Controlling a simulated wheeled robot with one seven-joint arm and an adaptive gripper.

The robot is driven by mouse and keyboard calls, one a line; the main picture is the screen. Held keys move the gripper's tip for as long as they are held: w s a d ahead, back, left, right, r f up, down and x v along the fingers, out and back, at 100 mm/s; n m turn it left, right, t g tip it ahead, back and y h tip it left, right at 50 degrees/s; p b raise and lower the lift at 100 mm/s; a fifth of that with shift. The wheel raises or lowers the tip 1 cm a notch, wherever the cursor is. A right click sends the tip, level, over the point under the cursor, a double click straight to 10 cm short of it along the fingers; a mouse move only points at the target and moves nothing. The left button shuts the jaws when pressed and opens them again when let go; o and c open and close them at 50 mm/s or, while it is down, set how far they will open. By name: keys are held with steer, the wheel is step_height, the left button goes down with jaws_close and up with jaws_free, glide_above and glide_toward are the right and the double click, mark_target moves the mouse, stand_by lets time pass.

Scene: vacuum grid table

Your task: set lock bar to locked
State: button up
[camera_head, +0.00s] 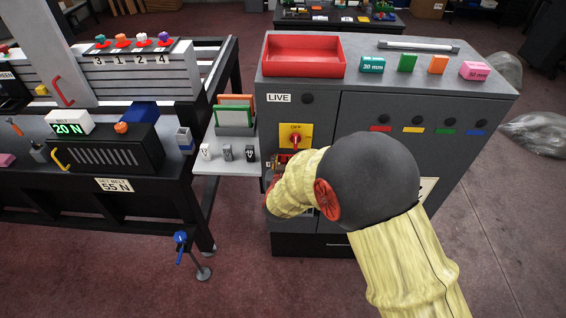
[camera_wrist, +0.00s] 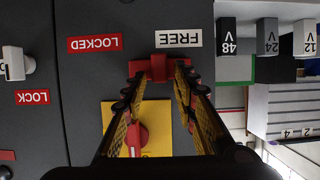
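The lock bar (camera_wrist: 160,68) is a red bar with a raised middle grip on the grey cabinet front. In the wrist view, which is upside down, it lies beside the white FREE label (camera_wrist: 178,38). The red LOCKED label (camera_wrist: 94,43) is further left there, away from the bar. My gripper (camera_wrist: 163,77) has its two fingers on either side of the bar's grip. The fingers look apart, with a gap around the grip, and I cannot see firm contact.
A red rotary switch on a yellow plate (camera_head: 295,136) marked OFF is close to my gripper. A side shelf (camera_head: 222,166) with small voltage blocks stands left of the cabinet. A white knob (camera_wrist: 16,64) with a LOCK label is at the wrist view's left.

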steer(key=c, duration=0.6)
jaws_close()
steer(key=shift+d, duration=0.1)
